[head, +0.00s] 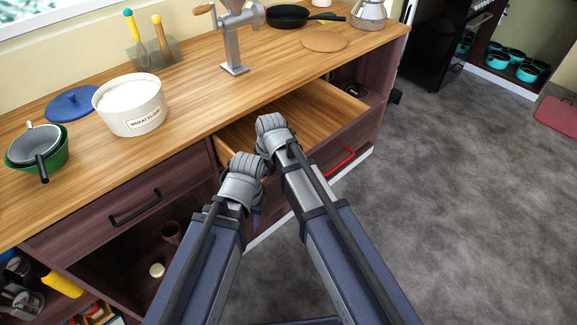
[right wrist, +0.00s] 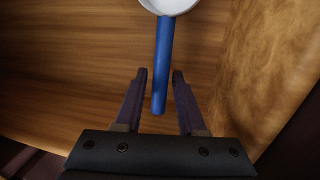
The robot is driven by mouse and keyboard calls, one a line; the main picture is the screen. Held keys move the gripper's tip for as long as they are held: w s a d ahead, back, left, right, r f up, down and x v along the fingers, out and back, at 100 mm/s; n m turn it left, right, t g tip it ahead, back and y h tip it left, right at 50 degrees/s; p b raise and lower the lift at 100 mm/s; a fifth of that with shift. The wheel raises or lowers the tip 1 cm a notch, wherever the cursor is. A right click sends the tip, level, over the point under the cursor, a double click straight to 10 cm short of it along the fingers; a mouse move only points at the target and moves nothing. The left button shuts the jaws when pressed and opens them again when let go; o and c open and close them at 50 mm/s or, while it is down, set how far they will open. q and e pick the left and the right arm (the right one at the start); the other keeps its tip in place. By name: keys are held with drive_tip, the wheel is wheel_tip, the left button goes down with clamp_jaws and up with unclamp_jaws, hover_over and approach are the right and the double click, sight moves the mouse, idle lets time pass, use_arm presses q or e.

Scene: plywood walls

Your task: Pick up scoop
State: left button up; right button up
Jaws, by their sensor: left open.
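The scoop shows in the right wrist view, with a blue handle (right wrist: 162,65) and a white bowl (right wrist: 170,4) cut off by the top edge. It lies in the open wooden drawer (head: 325,110). My right gripper (right wrist: 160,72) is open, its two dark fingers on either side of the handle's lower end, with gaps on both sides. In the head view my right wrist covers the scoop and its own fingers. My left gripper (head: 257,216) is open and empty outside the drawer front, partly hidden by its wrist.
On the counter stand a wheat flour canister (head: 131,108), a blue lid (head: 72,103), a green bowl with a strainer (head: 38,148) and a metal grinder (head: 233,40). A drawer wall (right wrist: 265,75) rises right of the scoop.

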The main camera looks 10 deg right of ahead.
clamp_jaws()
idle(0.5)
wheel_tip(320, 180, up, 10)
drive_tip(key=p, duration=1)
